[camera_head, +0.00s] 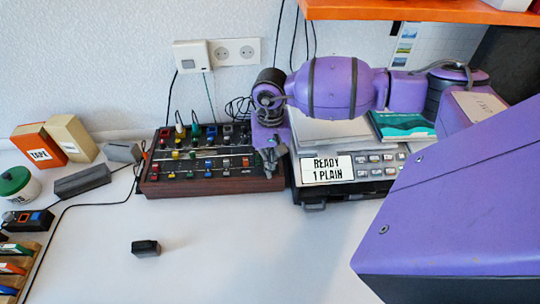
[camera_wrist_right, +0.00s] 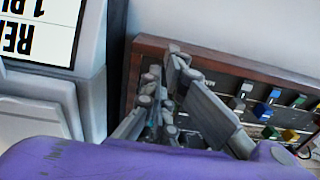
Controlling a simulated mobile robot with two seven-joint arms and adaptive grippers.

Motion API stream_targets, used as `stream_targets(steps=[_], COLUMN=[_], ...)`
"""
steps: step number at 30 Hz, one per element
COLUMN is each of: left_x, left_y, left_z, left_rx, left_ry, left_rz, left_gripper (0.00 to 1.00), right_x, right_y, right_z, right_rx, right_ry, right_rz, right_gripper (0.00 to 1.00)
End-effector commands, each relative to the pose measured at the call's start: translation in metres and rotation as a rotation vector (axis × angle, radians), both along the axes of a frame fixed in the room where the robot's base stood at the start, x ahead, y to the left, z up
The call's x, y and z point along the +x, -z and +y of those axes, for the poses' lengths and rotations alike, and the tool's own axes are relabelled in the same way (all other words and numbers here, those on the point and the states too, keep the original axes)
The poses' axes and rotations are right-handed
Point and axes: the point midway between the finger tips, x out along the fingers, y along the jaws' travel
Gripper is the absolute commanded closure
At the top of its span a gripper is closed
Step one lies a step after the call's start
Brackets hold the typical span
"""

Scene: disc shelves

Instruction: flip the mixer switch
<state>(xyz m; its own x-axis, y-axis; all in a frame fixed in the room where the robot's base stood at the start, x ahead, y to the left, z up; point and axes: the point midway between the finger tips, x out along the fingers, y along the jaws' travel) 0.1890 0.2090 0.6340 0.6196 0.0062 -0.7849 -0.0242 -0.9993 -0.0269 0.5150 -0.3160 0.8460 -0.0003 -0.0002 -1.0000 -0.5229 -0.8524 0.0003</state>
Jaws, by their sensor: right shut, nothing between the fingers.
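The mixer (camera_head: 203,160) is a dark panel in a brown wooden frame with rows of coloured knobs and sliders. It stands at the back of the table against the wall. My right gripper (camera_head: 271,168) is shut and empty, pointing down at the mixer's right end. In the right wrist view the shut fingers (camera_wrist_right: 168,75) overlap the wooden edge of the mixer (camera_wrist_right: 235,85), with coloured knobs to their right. I cannot pick out which control is the switch, and the gripper hides part of the mixer's right end. I cannot tell whether the fingers touch the panel. My left gripper is out of view.
A printer-like device (camera_head: 340,175) labelled "READY 1 PLAIN" stands close to the mixer's right. An orange shelf (camera_head: 420,10) hangs above. A small black block (camera_head: 146,248) lies in front. Boxes (camera_head: 58,140) and a lidded jar (camera_head: 18,186) are at left.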

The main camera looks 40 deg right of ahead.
Motion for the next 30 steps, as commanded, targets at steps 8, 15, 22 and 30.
stream_targets(steps=[8, 15, 22, 30], left_x=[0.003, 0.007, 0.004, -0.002], left_y=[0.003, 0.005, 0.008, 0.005], left_z=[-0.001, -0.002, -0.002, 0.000], left_rx=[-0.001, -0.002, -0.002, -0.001], left_ry=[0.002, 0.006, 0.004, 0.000], left_rz=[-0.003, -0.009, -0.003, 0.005], left_gripper=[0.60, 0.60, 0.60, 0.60], right_x=[0.000, 0.000, 0.000, 0.000], right_y=[0.005, 0.008, 0.012, 0.006], right_z=[0.000, 0.000, 0.000, 0.000], right_rx=[0.000, 0.000, 0.000, 0.000], right_ry=[0.000, 0.000, 0.000, 0.000], right_rz=[0.000, 0.000, 0.000, 0.000], right_gripper=[1.00, 1.00, 1.00, 1.00])
